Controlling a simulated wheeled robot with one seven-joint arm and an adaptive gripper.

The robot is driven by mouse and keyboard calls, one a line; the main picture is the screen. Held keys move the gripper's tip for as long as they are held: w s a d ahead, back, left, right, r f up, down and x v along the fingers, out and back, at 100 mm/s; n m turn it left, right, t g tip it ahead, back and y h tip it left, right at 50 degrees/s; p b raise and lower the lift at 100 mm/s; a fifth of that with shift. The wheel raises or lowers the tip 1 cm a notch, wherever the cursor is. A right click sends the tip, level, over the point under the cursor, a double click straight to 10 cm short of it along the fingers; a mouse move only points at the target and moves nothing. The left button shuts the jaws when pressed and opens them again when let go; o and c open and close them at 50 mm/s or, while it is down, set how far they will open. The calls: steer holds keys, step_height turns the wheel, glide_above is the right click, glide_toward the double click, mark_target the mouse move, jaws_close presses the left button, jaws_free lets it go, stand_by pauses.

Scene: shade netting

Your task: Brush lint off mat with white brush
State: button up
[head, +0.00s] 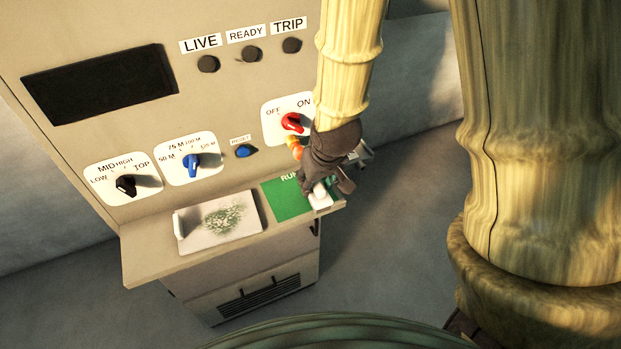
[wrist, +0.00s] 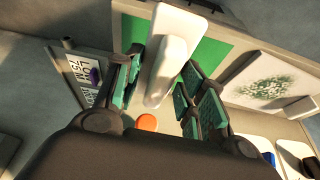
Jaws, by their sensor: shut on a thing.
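The white brush (wrist: 172,48) is between the fingers of my gripper (wrist: 160,88) in the wrist view. My gripper is shut on its narrow handle, and the broad end points away from my palm. In the head view the brush (head: 321,196) shows under my dark gripper (head: 325,185), over the right end of the shelf at the green RUN area. The pale mat (head: 245,205) lies on the shelf to the left, with a patch of green lint (head: 223,220) on its middle. The mat (wrist: 245,92) and lint (wrist: 268,90) also show in the wrist view.
The panel above the shelf (head: 150,262) carries a red knob (head: 291,122), a blue knob (head: 192,161), a black knob (head: 126,185) and a blue button (head: 244,151). An orange part (head: 294,144) is close beside my gripper. A green area (head: 287,200) separates mat and brush.

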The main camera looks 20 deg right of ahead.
steer(key=w+a+p, duration=0.1)
steer(key=a, duration=0.4)
steer(key=w+a+p, duration=0.2)
steer(key=a, duration=0.3)
steer(key=w+a+r+p, duration=0.1)
steer(key=a, duration=0.5)
steer(key=shift+w+a+p, duration=0.1)
steer(key=shift+w+p, duration=0.2)
steer(key=shift+p, duration=0.05)
steer(key=shift+a+f, duration=0.1)
steer(key=shift+a, duration=0.2)
steer(key=shift+d+f+b, duration=0.15)
steer(key=shift+f+b, duration=0.45)
steer(key=shift+f, duration=0.05)
steer(key=shift+f+b, duration=0.5)
steer(key=shift+f, duration=0.05)
steer(key=shift+f, duration=0.45)
steer(key=shift+w+a+r+p, duration=0.15)
steer(key=shift+a+p, duration=0.2)
steer(key=shift+a, duration=1.15)
